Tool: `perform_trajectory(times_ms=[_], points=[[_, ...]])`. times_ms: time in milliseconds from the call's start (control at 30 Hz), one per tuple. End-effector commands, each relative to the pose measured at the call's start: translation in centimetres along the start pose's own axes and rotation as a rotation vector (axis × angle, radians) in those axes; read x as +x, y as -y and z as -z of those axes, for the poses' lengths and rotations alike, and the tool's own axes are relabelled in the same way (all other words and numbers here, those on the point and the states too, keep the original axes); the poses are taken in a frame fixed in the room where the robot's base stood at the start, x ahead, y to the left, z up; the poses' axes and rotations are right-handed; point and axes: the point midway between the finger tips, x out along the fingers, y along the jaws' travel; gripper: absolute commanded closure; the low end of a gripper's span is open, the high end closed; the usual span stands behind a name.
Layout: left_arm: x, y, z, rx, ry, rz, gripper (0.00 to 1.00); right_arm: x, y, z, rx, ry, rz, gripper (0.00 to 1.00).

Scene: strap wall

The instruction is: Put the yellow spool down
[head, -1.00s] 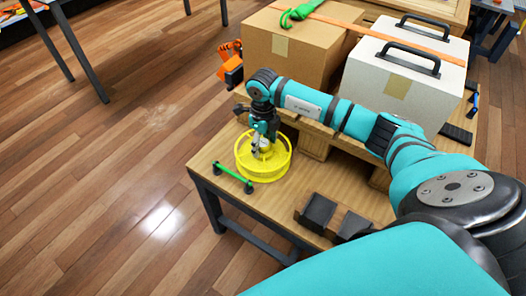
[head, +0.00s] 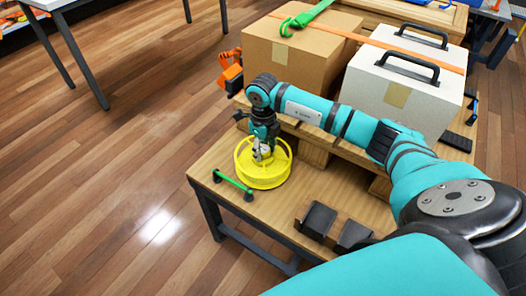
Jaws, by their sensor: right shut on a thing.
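The yellow spool (head: 264,176) is a round, open-sided reel at the left end of the wooden table (head: 330,199). It lies flat and appears to rest on the table top; a small gap under it cannot be ruled out. My right gripper (head: 262,155) points down into the middle of the spool and is shut on its central part. The spool's rim partly hides the fingertips. My left gripper is not in view.
A green bar (head: 233,181) on dark end pieces stands just left of the spool. Two dark angled blocks (head: 335,226) sit near the front edge. A cardboard box (head: 293,52) and a white case (head: 405,85) stand behind on a raised pallet.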

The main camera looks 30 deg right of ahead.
Motion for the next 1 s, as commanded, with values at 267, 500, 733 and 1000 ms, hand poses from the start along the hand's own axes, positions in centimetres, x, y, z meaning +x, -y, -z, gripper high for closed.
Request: perform_trajectory(times_ms=[267,500,733,1000], points=[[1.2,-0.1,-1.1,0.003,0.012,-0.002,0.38,-4.7,0.1,-0.2,-0.001,0.008,0.003,1.00],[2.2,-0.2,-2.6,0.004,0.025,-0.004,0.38,-9.6,0.1,-0.1,-0.001,0.008,0.002,1.00],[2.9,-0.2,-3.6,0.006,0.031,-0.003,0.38,-13.6,0.1,-0.1,0.000,0.007,0.002,1.00],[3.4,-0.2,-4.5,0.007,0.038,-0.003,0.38,-16.6,0.0,-0.1,-0.001,0.005,0.001,1.00]])
